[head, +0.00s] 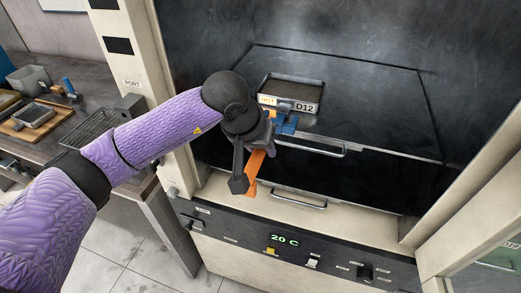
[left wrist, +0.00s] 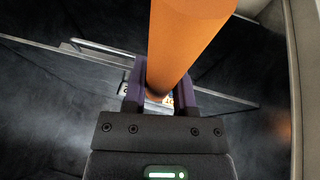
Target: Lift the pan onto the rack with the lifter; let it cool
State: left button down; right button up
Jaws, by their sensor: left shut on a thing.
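The pan (head: 304,91) is a shallow grey rectangular tray with dark contents, a yellow HOT tag and the label D12. It sits on a dark surface in the oven bay. My left gripper (head: 262,141) is shut on the orange handle (head: 256,167) of the lifter, just in front of the pan. The lifter's blue head (head: 286,123) is at the pan's front edge; I cannot tell whether it grips the pan. In the left wrist view the orange handle (left wrist: 182,40) stands between my fingers. A wire rack (head: 92,132) is on the bench at left. My right gripper is out of view.
The oven's front panel (head: 290,242) reads 20 C. Metal bar handles (head: 310,147) lie below the pan. A pale post (head: 142,75) stands between the oven and the bench (head: 62,157). The bench also holds a wooden board (head: 30,123) with a small tray and other items.

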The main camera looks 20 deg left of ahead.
pick_arm(q)
jog(key=shift+w+b, duration=0.8)
jog(key=shift+w, duration=0.9)
jog(key=c, duration=1.1)
grip_release()
grip_shut()
jog(key=shift+r, duration=0.2)
jog(key=shift+r+t+p, duration=0.3)
jog(key=shift+r+p, duration=0.05)
jog(key=shift+r, duration=1)
